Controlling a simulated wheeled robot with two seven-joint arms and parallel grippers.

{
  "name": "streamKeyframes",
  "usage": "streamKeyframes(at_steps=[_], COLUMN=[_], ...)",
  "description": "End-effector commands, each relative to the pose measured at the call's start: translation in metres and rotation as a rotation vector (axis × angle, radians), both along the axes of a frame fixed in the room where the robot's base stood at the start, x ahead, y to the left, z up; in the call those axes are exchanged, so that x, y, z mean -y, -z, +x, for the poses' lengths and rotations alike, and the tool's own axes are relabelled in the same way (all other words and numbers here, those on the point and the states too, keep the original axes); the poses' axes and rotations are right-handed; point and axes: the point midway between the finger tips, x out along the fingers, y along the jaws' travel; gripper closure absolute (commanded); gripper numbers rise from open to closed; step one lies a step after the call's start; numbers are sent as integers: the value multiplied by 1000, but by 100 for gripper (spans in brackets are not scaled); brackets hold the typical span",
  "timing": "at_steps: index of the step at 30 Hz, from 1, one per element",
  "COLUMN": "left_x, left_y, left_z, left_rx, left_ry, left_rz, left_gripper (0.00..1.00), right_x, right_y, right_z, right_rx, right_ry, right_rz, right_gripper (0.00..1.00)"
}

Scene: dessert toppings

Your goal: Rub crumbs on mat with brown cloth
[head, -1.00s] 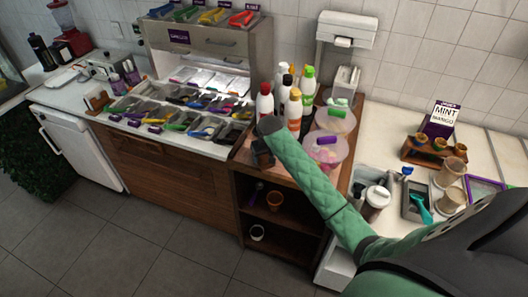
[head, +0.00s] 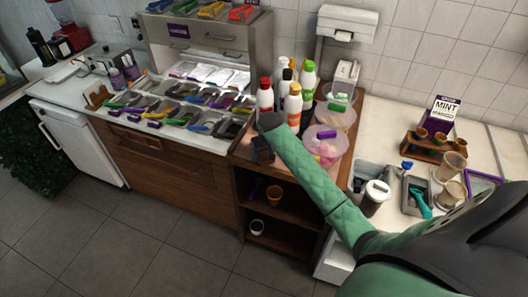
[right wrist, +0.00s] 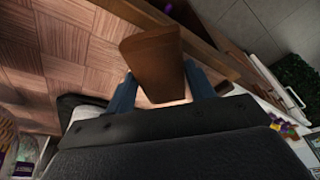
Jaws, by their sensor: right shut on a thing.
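My right gripper (head: 262,154) is low over the left part of the brown wooden counter top, in front of the bottles. In the right wrist view its two blue fingers (right wrist: 162,86) are shut on a flat brown piece, the brown cloth (right wrist: 150,58). The cloth sticks out past the fingertips, close above a brown checkered surface (right wrist: 62,62). I cannot tell whether this surface is the mat or the counter top, nor whether the cloth touches it. No crumbs can be made out. My left gripper is not in view.
Several sauce bottles (head: 293,104) and two pink-tinted tubs (head: 325,148) stand close behind and right of the gripper. A topping station (head: 180,112) is to the left.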

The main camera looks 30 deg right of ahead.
Motion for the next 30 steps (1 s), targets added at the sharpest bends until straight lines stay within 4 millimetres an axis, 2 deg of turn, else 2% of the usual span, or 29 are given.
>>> streamKeyframes(at_steps=[30], left_x=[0], left_y=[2], left_z=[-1], left_rx=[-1], left_ry=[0], left_rz=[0], left_gripper=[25], right_x=[0], right_y=[17], right_z=[0], right_rx=[0], right_ry=[0], right_rz=[0], right_gripper=[64])
